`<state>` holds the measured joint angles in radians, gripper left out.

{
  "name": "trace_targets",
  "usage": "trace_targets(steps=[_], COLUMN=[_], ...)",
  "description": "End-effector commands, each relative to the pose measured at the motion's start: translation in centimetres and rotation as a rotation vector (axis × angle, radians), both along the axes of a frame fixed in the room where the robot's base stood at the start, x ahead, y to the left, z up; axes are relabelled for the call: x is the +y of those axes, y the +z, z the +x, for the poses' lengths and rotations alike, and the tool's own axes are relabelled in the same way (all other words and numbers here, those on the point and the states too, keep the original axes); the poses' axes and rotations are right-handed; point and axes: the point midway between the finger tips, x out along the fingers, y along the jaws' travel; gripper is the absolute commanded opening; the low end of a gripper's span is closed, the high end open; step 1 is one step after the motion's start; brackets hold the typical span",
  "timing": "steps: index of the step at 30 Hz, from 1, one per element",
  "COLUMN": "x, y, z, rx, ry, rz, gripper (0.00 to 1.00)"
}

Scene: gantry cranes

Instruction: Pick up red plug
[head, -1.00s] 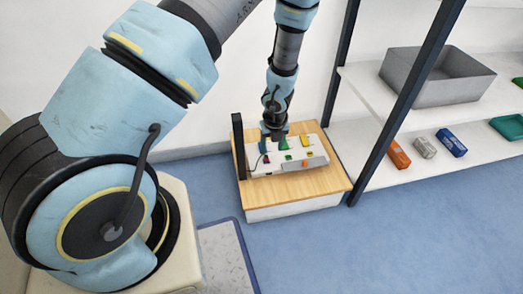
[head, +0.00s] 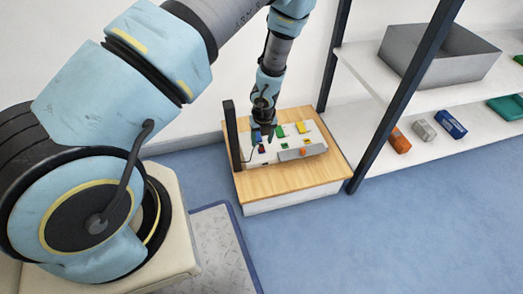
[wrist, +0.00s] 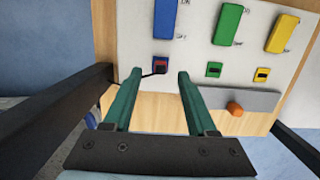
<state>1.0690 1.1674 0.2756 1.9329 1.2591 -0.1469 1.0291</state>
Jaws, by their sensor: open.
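The red plug (wrist: 160,69) sits in a small blue-edged socket at the lower left of the white board (wrist: 210,55) in the wrist view. A dark cable runs from it to the left. In the head view the plug (head: 261,149) is a small dark red spot just below my gripper (head: 264,136). In the wrist view my gripper (wrist: 160,76) is open, its two green fingers apart. The plug appears between the fingertips, toward the left one. I cannot tell how far it is beyond them. Nothing is held.
Blue (wrist: 166,20), green (wrist: 228,24) and yellow (wrist: 282,33) blocks stand on the board, above the sockets. An orange knob (wrist: 234,109) is on a grey strip. A black post (head: 231,138) rises at the wooden table's (head: 320,180) left. Shelves (head: 390,155) stand to the right.

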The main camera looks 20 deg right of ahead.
Motion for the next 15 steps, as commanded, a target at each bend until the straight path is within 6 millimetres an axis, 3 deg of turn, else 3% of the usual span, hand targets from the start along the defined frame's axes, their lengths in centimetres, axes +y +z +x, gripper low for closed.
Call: trace_targets(steps=[1, 5, 12, 15], x=[0.0, -0.1, -0.1, -0.1], y=[-1.3, -2.9, -3.0, -3.0], z=[0.1, 0.3, 0.4, 0.4], rx=[0.000, 0.001, 0.000, 0.001], ry=[-0.001, -0.001, 0.000, 0.000], rz=[0.001, 0.000, -0.001, -0.001], gripper=[0.57, 0.57, 0.57, 0.48])
